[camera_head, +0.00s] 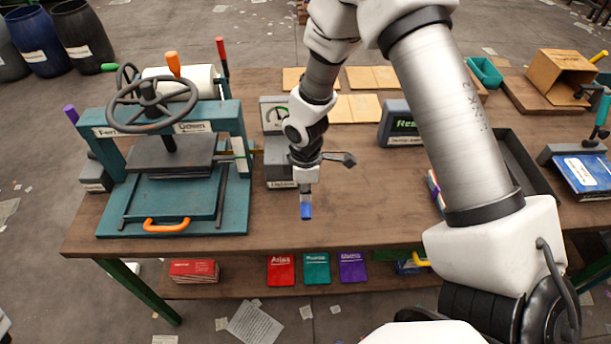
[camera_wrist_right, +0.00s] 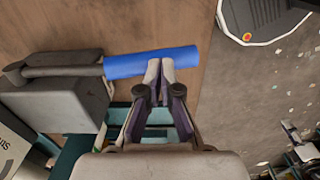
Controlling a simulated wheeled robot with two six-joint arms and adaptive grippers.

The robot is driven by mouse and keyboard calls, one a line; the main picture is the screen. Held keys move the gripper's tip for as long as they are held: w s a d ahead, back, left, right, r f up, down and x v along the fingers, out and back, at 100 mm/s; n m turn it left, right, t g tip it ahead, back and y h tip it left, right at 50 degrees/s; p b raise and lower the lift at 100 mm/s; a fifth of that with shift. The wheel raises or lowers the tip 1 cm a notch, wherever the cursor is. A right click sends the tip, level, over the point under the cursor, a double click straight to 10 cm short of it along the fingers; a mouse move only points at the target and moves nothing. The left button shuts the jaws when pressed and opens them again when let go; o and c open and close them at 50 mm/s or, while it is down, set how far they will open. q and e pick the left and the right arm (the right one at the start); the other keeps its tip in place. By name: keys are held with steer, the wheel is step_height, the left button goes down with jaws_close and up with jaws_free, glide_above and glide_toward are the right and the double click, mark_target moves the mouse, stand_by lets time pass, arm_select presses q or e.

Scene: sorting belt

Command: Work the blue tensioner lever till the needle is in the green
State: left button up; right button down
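The blue lever grip (camera_head: 306,211) points towards the table's front edge, in front of a grey box (camera_head: 279,175). In the right wrist view the blue grip (camera_wrist_right: 130,64) lies crosswise on a dark arm from the grey box (camera_wrist_right: 62,105). My right gripper (camera_wrist_right: 161,68) is shut, its fingertips together and overlapping the grip's middle; the fingers do not straddle it. I cannot tell whether they touch it. In the head view my right gripper (camera_head: 306,190) is above the grip. The gauge (camera_head: 276,114) behind shows some green; its needle is too small to read. My left gripper is out of view.
A teal press (camera_head: 240,215) with a handwheel (camera_head: 150,100) stands left of the lever. A dark screen box (camera_head: 402,122) and a black tray (camera_head: 527,170) stand to the right. The wooden table (camera_head: 375,215) is bare in front, right of the grip.

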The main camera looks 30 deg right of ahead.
step_height(320, 180, up, 15)
steer(key=p, duration=1.3)
steer(key=shift+f+p, duration=0.2)
steer(key=shift+p, duration=0.15)
steer(key=shift+w, duration=0.1)
